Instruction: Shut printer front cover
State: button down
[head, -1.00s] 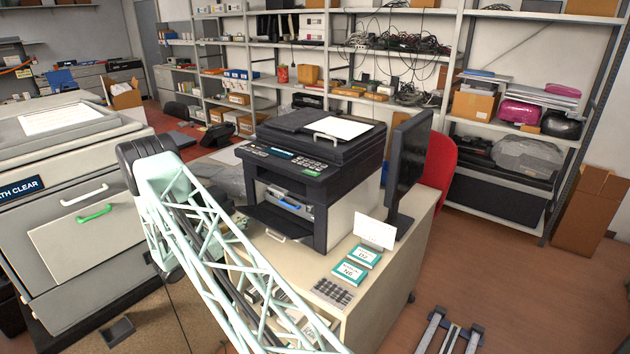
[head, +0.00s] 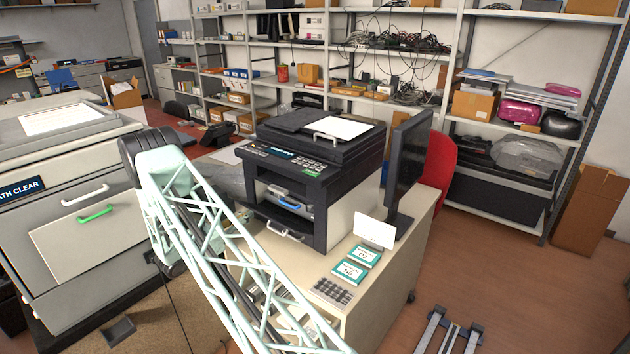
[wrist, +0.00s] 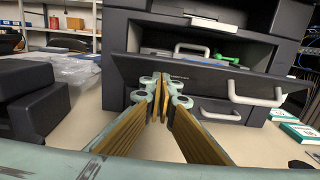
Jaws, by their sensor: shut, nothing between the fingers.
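The dark printer (head: 312,165) stands on the beige desk. Its front cover (head: 262,222) is partly open and tilted, with a white handle (head: 285,235) on its front. The cover also shows in the wrist view (wrist: 190,74), its upper edge leaning out from the opening. Behind it, inside the opening, are a white handle (wrist: 190,48) and a green handle (wrist: 228,60). My gripper (wrist: 163,80) is shut and empty, its tips at the outer face of the cover, left of the cover's handle. I cannot tell whether they touch. My arm hides the gripper in the head view.
A lower drawer with a white handle (wrist: 220,113) is under the cover. A monitor (head: 408,165), a white card (head: 374,230) and teal-edged boxes (head: 357,262) stand right of the printer. A dark object (wrist: 35,95) is left of my gripper.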

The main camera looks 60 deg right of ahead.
aim_at(249, 206)
jog(key=shift+d+r, duration=0.1)
jog(key=shift+r, duration=0.05)
jog(key=shift+s+d+r, duration=0.1)
jog(key=shift+d+r, duration=0.7)
jog(key=shift+r, duration=0.1)
jog(key=shift+d+r, duration=0.15)
jog(key=shift+d, duration=0.05)
jog(key=shift+s+d+r+p, duration=0.15)
jog(key=shift+d+r, duration=0.2)
jog(key=shift+d, duration=0.2)
jog(key=shift+d+r+p, duration=0.15)
jog(key=shift+d+r, duration=0.15)
jog(key=shift+d, duration=0.3)
